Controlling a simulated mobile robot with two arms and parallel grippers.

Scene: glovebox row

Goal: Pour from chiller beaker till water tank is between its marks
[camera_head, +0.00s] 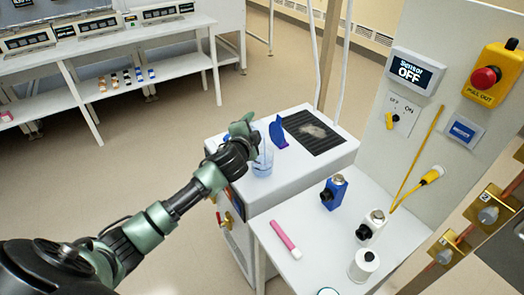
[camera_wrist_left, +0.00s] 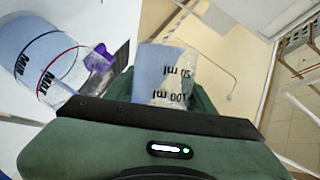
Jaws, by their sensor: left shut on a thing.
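My left gripper (camera_head: 243,128) is shut on the chiller beaker (camera_wrist_left: 170,72), a clear beaker with black ml marks that shows in the left wrist view. In the head view the beaker is mostly hidden by the gripper. The water tank (camera_head: 263,161) is a clear bluish cylinder on the white chiller top, just below and right of the gripper. My right gripper is not in view.
A purple-blue piece (camera_head: 279,134) stands beside the tank, left of a dark vent grille (camera_head: 314,132). The front table holds a blue bottle (camera_head: 334,191), a white bottle (camera_head: 371,226), a white roll (camera_head: 364,264) and a pink marker (camera_head: 285,239). A wall display (camera_head: 408,71) reads OFF.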

